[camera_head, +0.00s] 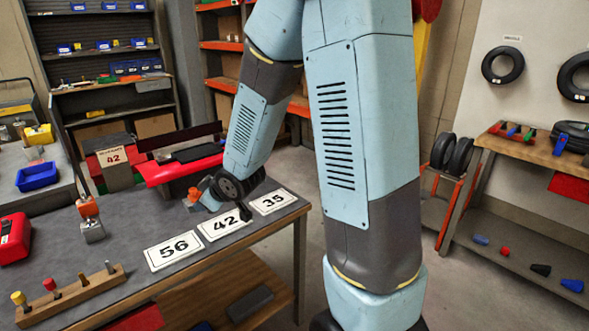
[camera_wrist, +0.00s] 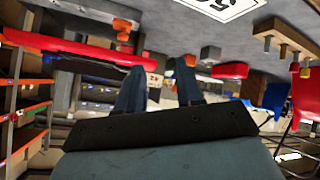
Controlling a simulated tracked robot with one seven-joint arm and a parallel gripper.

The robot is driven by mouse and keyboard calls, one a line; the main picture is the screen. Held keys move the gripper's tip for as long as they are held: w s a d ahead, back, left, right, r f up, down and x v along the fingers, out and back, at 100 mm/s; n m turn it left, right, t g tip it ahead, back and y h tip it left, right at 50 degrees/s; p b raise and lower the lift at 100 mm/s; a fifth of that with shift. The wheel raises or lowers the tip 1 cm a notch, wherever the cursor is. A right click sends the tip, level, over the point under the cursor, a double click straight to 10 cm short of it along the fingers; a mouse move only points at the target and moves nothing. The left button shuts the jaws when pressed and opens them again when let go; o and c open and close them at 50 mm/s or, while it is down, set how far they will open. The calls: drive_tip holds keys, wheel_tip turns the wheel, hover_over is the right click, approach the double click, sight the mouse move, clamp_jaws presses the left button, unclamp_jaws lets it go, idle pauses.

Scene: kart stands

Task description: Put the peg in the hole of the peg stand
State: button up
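A wooden bar (camera_head: 68,299) with several upright pegs stands at the table's front left. The bar also shows in the wrist view (camera_wrist: 291,36), upside down. I cannot make out an empty hole in it. My gripper (camera_head: 207,195) is low over the table's far right part, well right of the bar, partly hidden by my arm. In the wrist view its two fingers (camera_wrist: 159,88) are apart with nothing held between them.
A small orange-topped grey piece (camera_head: 91,218) stands on the table; another orange piece (camera_head: 193,194) is beside my gripper. Number cards 56 (camera_head: 173,250), 42 (camera_head: 225,223) and 35 (camera_head: 272,201) lie along the front edge. A red case (camera_head: 14,238) and red tray (camera_head: 180,167) stand nearby.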

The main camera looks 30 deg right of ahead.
drive_tip(key=s+d+r+m+h, duration=0.3)
drive_tip(key=s+d+r, duration=0.2)
drive_tip(key=d+r, duration=0.25)
drive_tip(key=s+d+r+m+g, duration=0.1)
drive_tip(key=s+d+r+m, duration=0.1)
drive_tip(key=s, duration=0.5)
drive_tip(key=s+d+r+m+g, duration=0.1)
drive_tip(key=s+r+m, duration=0.1)
drive_tip(key=s+r, duration=0.3)
drive_tip(key=s+d+r+m+g+h, duration=0.1)
drive_tip(key=s+r, duration=0.3)
drive_tip(key=s, duration=0.6)
drive_tip(key=shift+d+m+g, duration=0.5)
drive_tip(key=shift+d+m, duration=0.2)
drive_tip(key=shift+d, duration=0.1)
drive_tip(key=shift+r, duration=0.1)
